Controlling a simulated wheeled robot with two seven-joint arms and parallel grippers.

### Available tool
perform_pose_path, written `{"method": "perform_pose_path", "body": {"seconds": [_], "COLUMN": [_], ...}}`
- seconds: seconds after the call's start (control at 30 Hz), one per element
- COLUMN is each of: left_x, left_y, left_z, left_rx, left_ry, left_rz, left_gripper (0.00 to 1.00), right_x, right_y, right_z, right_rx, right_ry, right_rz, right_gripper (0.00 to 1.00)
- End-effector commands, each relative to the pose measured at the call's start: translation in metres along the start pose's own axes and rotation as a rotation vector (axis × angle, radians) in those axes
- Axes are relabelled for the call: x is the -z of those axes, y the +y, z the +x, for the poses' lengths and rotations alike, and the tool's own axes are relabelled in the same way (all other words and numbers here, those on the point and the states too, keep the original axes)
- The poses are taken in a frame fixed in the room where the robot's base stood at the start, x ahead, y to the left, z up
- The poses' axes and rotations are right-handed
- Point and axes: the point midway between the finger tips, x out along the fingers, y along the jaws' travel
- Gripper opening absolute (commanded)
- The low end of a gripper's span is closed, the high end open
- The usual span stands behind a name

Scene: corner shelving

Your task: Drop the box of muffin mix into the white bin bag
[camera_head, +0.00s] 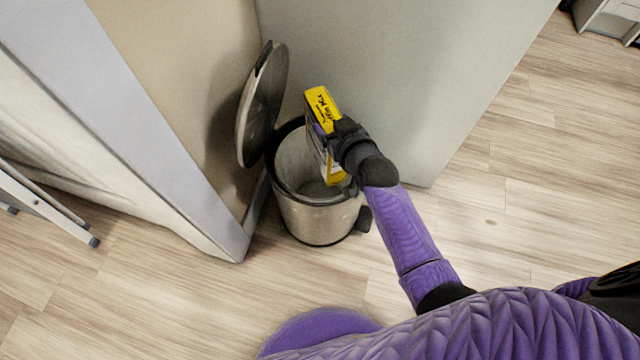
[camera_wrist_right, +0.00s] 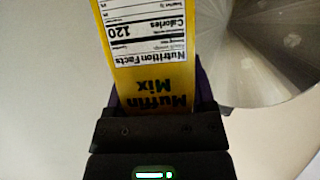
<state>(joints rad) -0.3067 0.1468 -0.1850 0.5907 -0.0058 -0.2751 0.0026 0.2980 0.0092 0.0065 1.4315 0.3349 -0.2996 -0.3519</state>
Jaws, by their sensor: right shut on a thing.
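The yellow box of muffin mix (camera_head: 323,108) is in my right gripper (camera_head: 333,140), which is shut on it. In the head view the box is over the open mouth of a metal pedal bin, tilted, with its lower end near the rim. The right wrist view shows the box (camera_wrist_right: 150,60) close up, with its nutrition label and the words "Muffin Mix". The white bin bag (camera_head: 293,165) lines the inside of the bin; the box and gripper hide part of it. My left gripper is not in view.
The round metal lid (camera_head: 262,105) stands open at the left of the bin (camera_head: 318,219). Panels rise close behind and left of the bin. A step-ladder-like frame (camera_head: 45,205) is at the far left. The wooden floor in front and to the right is clear.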

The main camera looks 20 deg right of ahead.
Motion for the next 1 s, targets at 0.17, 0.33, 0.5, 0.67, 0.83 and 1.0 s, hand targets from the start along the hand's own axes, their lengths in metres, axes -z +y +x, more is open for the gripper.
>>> {"method": "perform_pose_path", "body": {"seconds": [0.17,0.33,0.5,0.67,0.83,1.0], "left_x": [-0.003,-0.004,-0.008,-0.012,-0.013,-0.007], "left_y": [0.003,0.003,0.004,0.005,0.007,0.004], "left_z": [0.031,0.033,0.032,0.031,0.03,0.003], "left_rx": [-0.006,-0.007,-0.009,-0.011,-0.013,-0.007], "left_ry": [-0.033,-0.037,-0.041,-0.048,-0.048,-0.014], "left_rz": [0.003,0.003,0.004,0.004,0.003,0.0], "left_gripper": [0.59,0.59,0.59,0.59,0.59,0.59], "right_x": [-0.035,-0.035,-0.032,-0.033,-0.033,-0.023], "right_y": [0.0,0.001,0.001,0.001,0.001,0.001], "right_z": [0.014,0.014,0.014,0.014,0.012,-0.024], "right_rx": [-0.001,-0.001,-0.001,-0.001,0.0,-0.001], "right_ry": [-0.006,0.0,0.002,0.001,-0.002,0.003], "right_rz": [0.001,0.0,0.0,0.0,0.0,-0.002], "right_gripper": [0.0,0.0,0.79,1.0,1.0,1.0]}}
